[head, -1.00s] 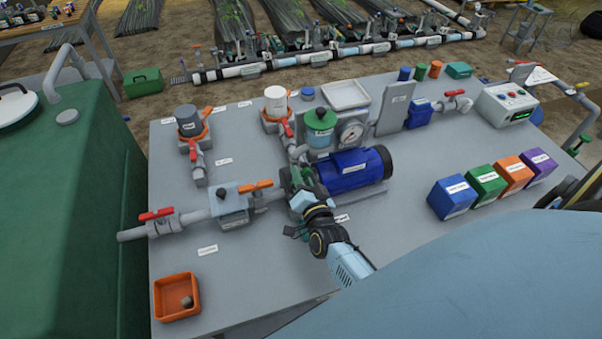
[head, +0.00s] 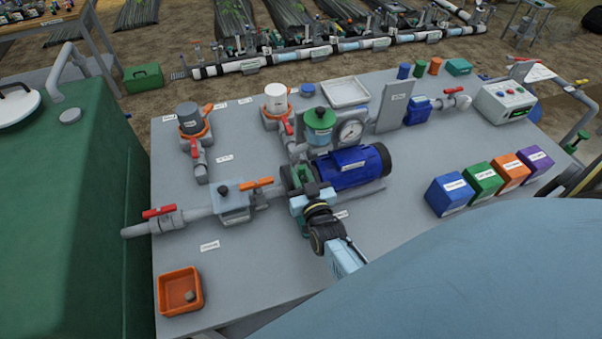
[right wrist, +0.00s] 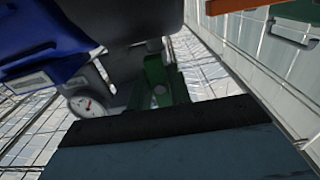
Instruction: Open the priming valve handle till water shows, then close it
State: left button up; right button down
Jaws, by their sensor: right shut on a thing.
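My right gripper (head: 302,175) is at the front end of the pump (head: 352,168), left of its blue motor. It is shut on a part there, which I take to be the priming valve handle; its own body mostly hides that part. In the right wrist view, green parts (right wrist: 164,82) show beyond the dark edge of the gripper body; I cannot tell handle from finger there. No water is visible. A clear-walled, green-capped strainer (head: 319,125) stands behind the pump beside a round gauge (head: 350,132). My left gripper is out of view.
An orange-handled valve (head: 256,183) lies left of my gripper, and a red-handled valve (head: 159,211) farther left. An orange tray (head: 180,292) sits front left. Several coloured boxes (head: 484,183) stand right. The bench surface (head: 245,270) in front is mostly clear.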

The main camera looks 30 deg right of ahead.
dwell(0.4)
jog(key=c, duration=1.4)
grip_release()
jog(key=shift+o, duration=0.2)
jog(key=v, duration=1.3)
jog(key=shift+s, duration=0.25)
jog(key=shift+f, duration=0.1)
